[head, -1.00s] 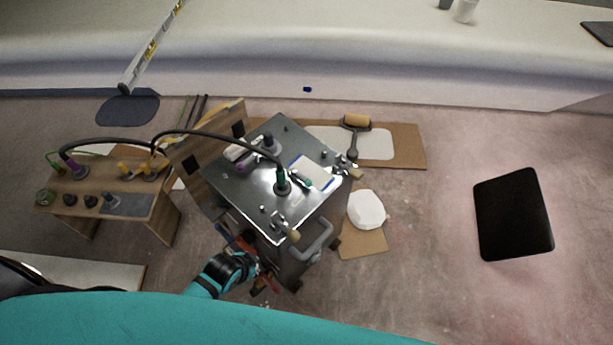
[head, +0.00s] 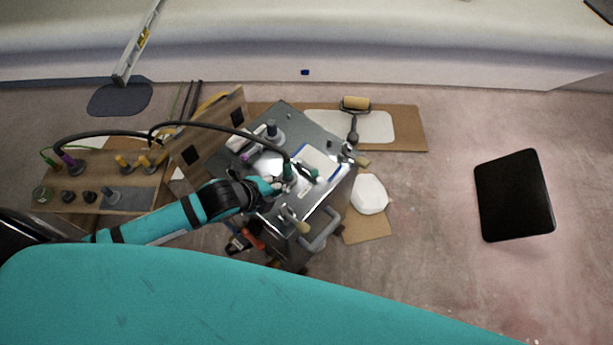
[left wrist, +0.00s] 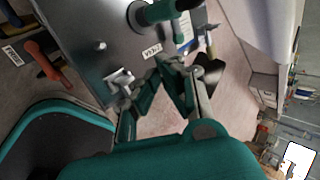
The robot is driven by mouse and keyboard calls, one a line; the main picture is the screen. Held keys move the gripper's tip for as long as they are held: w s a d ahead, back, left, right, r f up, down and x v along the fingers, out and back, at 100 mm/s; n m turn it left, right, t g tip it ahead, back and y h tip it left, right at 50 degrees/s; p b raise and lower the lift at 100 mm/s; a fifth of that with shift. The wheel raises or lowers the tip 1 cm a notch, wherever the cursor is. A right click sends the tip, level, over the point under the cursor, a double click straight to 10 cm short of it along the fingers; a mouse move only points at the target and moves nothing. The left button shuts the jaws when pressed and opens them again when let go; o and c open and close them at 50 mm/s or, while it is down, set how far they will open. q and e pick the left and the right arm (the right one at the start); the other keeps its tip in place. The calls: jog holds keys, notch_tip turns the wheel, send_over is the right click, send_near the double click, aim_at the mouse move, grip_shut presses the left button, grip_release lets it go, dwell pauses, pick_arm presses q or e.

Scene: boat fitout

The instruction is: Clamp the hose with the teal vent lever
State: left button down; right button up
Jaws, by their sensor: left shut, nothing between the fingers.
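A dark hose (head: 225,130) arcs over to a teal upright fitting (head: 287,171) on the metal-topped cart. A dark teal lever (head: 304,173) lies beside the fitting, angled to the right; I cannot tell whether it is clamped. In the left wrist view the teal fitting (left wrist: 163,12) is at the top, partly cut off. My left gripper (head: 275,186) is shut and empty, just in front of and left of the fitting, over the cart top. In the left wrist view its fingers (left wrist: 170,82) are apart from the fitting. My right gripper is not in view.
A wooden bench (head: 140,167) with fittings stands left.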

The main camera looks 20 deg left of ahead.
aim_at(304, 167)
pick_arm(q)
jog(key=shift+f, duration=0.1)
jog(key=b+x, duration=0.1)
jog(key=x, duration=0.9)
jog(key=shift+w+f, duration=0.1)
jog(key=shift+w, duration=0.1)
jog(key=shift+w+d, duration=0.25)
jog(key=shift+w, duration=0.3)
jog(key=shift+w+d, duration=0.3)
jog(key=shift+w, duration=0.25)
jog(key=shift+w+d+f, duration=0.2)
jog(key=shift+w, duration=0.35)
jog(key=shift+d, duration=0.15)
